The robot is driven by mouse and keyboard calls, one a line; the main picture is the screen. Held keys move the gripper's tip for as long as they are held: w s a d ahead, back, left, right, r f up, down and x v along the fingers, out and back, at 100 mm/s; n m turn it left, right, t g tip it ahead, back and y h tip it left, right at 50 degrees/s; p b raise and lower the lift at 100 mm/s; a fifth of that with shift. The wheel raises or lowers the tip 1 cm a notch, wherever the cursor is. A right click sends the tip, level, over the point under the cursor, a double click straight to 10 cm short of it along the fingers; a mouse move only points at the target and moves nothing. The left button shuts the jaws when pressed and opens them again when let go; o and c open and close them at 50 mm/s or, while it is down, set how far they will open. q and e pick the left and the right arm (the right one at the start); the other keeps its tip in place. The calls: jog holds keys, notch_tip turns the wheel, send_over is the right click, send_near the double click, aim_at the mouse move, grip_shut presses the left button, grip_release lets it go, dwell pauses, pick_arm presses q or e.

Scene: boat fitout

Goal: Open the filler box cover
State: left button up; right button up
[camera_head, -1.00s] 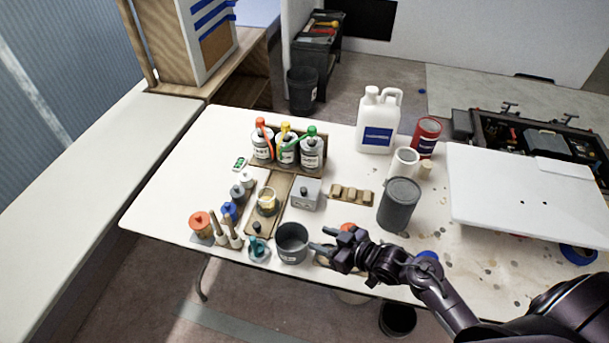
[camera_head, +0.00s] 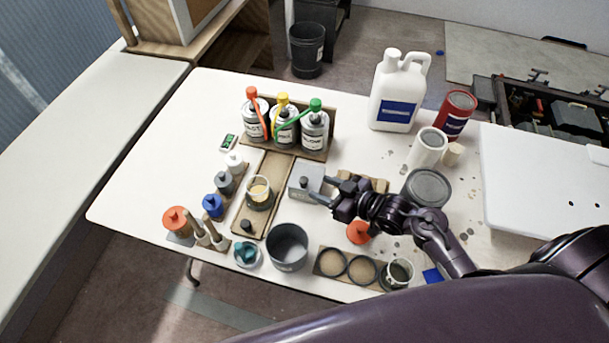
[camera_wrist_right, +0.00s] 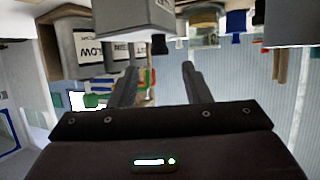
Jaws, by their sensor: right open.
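The filler box appears to be the small grey box (camera_head: 304,177) with a dark knob on its top, near the middle of the table. Its cover looks closed. My right gripper (camera_head: 319,190) is open with nothing between its fingers. In the head view its fingertips overlap the box's right side; I cannot tell whether they touch it. In the right wrist view the open fingers (camera_wrist_right: 158,68) point up the picture, and a grey block, apparently the box (camera_wrist_right: 135,17), shows just beyond them. My left gripper is out of view.
Three labelled bottles (camera_head: 286,128) with coloured tops stand behind the box. A wooden board with a small jar (camera_head: 259,192) lies left of it. A dark grey pot (camera_head: 288,247) stands in front. A grey can (camera_head: 427,187) stands right, close to my right arm.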

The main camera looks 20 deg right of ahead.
aim_at(306, 181)
jog(key=p+x, duration=0.1)
jog(key=x, duration=0.6)
jog(key=shift+w+a+f, duration=0.1)
jog(key=shift+w+a, duration=0.05)
jog(key=shift+w, duration=0.15)
jog(key=shift+c, duration=0.3)
grip_shut()
